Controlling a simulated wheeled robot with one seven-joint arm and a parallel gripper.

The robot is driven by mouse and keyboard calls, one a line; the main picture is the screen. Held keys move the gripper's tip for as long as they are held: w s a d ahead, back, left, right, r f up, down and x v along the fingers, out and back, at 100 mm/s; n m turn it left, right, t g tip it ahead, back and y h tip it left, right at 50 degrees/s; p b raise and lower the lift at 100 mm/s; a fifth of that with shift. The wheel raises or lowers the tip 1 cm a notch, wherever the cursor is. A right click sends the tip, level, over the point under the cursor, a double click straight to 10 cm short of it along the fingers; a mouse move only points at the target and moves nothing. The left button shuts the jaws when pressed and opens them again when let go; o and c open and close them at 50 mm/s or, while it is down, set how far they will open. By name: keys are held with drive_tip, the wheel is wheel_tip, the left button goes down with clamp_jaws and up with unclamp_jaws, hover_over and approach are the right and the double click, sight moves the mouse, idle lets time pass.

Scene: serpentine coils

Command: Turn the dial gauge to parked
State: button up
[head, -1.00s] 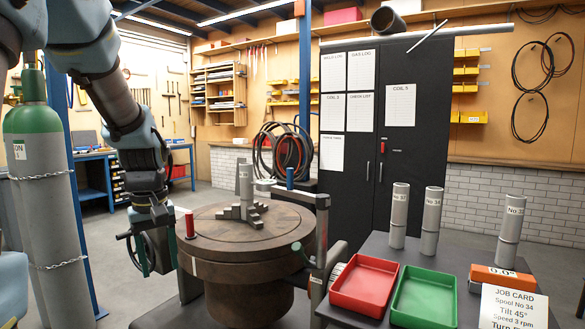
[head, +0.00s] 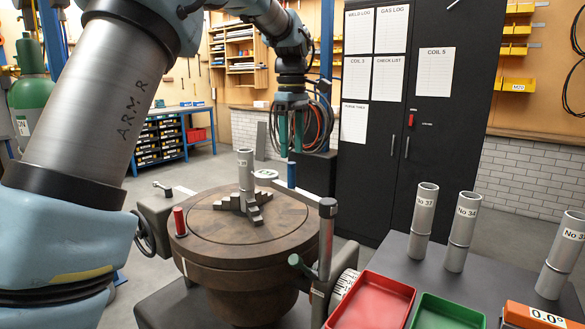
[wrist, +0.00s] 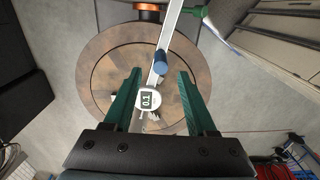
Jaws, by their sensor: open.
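The dial gauge (wrist: 148,99) is a small round white dial reading about 0.1, seen in the wrist view beside a pale bar. In the head view, its white face (head: 265,175) shows partly behind the grey spool on the turntable. A blue upright handle (head: 291,174) stands by the bar; it also shows in the wrist view (wrist: 161,63). My gripper (head: 296,145) points down above the far side of the turntable, open and empty. In the wrist view, the gauge and handle appear between its green fingers (wrist: 160,76), below them and apparently not touched.
The round brown turntable (head: 215,248) carries a stepped grey chuck (head: 240,208) with an upright spool. A red-topped post (head: 180,222) stands at its left edge and a grey post (head: 326,240) at its right. Red (head: 345,318) and green trays and several grey spools fill the right table.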

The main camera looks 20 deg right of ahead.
sight(291, 187)
wheel_tip(291, 187, down, 7)
drive_tip(key=shift+p, duration=0.7)
drive_tip(key=shift+c, duration=0.4)
clamp_jaws()
idle(0.6)
